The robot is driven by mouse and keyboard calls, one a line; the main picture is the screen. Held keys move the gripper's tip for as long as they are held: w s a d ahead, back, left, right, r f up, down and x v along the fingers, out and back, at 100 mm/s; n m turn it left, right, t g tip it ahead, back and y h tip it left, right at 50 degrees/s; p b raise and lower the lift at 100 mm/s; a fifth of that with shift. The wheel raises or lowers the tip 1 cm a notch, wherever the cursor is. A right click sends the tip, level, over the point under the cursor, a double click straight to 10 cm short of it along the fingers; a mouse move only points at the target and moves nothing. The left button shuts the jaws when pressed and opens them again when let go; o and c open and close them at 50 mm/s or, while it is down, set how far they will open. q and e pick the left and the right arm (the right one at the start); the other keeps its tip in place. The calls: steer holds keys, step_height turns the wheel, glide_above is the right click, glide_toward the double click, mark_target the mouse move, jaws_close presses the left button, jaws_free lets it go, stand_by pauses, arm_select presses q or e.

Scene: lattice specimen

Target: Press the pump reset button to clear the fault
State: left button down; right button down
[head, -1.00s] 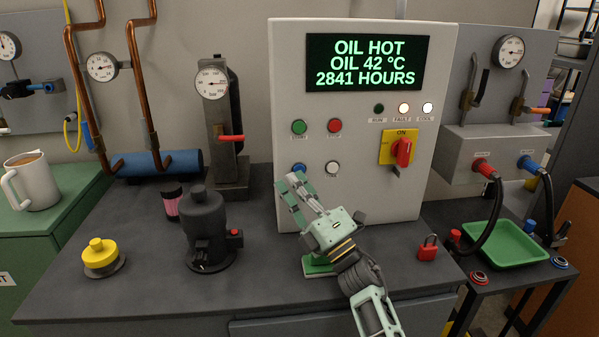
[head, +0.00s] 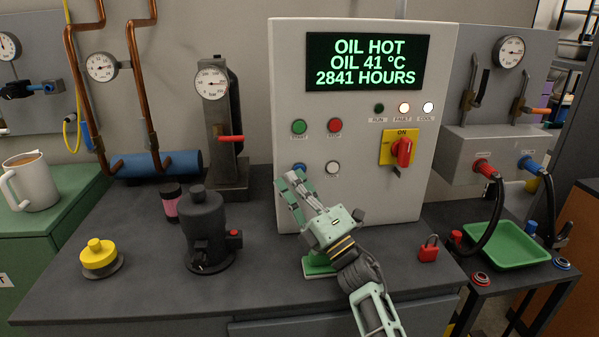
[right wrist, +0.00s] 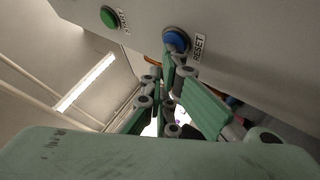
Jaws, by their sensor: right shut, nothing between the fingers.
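The blue reset button (head: 298,167) is at the lower left of the control cabinet's front (head: 360,195). In the right wrist view the blue button (right wrist: 176,38) has a RESET label beside it. My right gripper (head: 290,181) is shut and empty, with its fingertips just below and in front of the button. In the right wrist view the gripper (right wrist: 172,68) reaches the button's lower edge; I cannot tell whether it touches. The screen (head: 367,63) reads OIL HOT, OIL 41 °C, 2841 HOURS. The FAULT lamp (head: 404,108) is lit white. My left gripper is not in view.
A green start button (head: 299,127), red stop button (head: 335,125) and white button (head: 333,168) are nearby, with a red-yellow switch (head: 401,150) to the right. A dark pump-like unit (head: 204,230) and yellow-capped part (head: 98,255) stand left on the bench. A red padlock (head: 429,249) lies right.

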stand_by(0.5)
steer(key=shift+s+p, duration=0.4)
steer(key=shift+s, duration=0.3)
steer(key=s+p, duration=0.2)
steer(key=s, duration=0.3)
steer(key=shift+d, duration=0.15)
stand_by(0.6)
